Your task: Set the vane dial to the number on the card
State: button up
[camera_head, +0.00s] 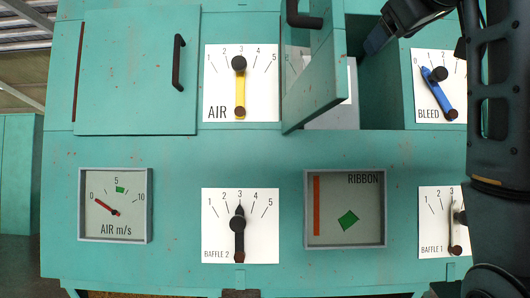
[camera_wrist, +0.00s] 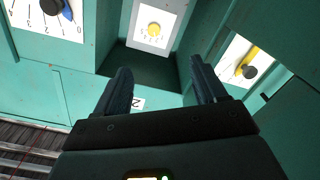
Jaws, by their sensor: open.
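In the wrist view, a white plate with a round yellow knob (camera_wrist: 153,30) is set at the back of an open green compartment. It may be the vane dial; its markings are too small to read. A small white card (camera_wrist: 138,103) with a single digit, apparently a 2, shows between my fingers at the compartment's near part. My gripper (camera_wrist: 160,66) is open and empty, its fingers apart and pointing toward the compartment, short of the knob. In the head view, the open door and my arm hide most of the compartment, and the knob does not show.
The open door (camera_head: 314,82) juts out left of my arm. The AIR dial (camera_head: 240,90) has a yellow handle, and the BLEED dial (camera_head: 440,95) a blue one pointing near 0. Baffle 2 (camera_head: 237,223) points at 3. A ribbon window (camera_head: 345,208) and an air gauge (camera_head: 115,206) sit below.

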jog(key=w+f+m, duration=0.1)
jog(key=w+f, duration=0.2)
jog(key=f, duration=0.9)
jog(key=w+f+m, duration=0.1)
jog(key=w+f, duration=0.3)
jog(key=f, duration=0.9)
jog(key=s+f+m+g, duration=0.1)
jog(key=s+f, duration=0.3)
jog(key=f, duration=0.8)
jog(key=s+f, duration=0.4)
jog(key=f, duration=0.8)
jog(key=s+f+m+g, duration=0.1)
jog(key=s+f+m, duration=0.1)
jog(key=s+f, duration=1.6)
jog(key=s+r+g, duration=0.1)
jog(key=s+r, duration=0.2)
jog(key=s, duration=2.3)
jog(key=shift+d+m, duration=0.15)
jog(key=shift+m, duration=0.25)
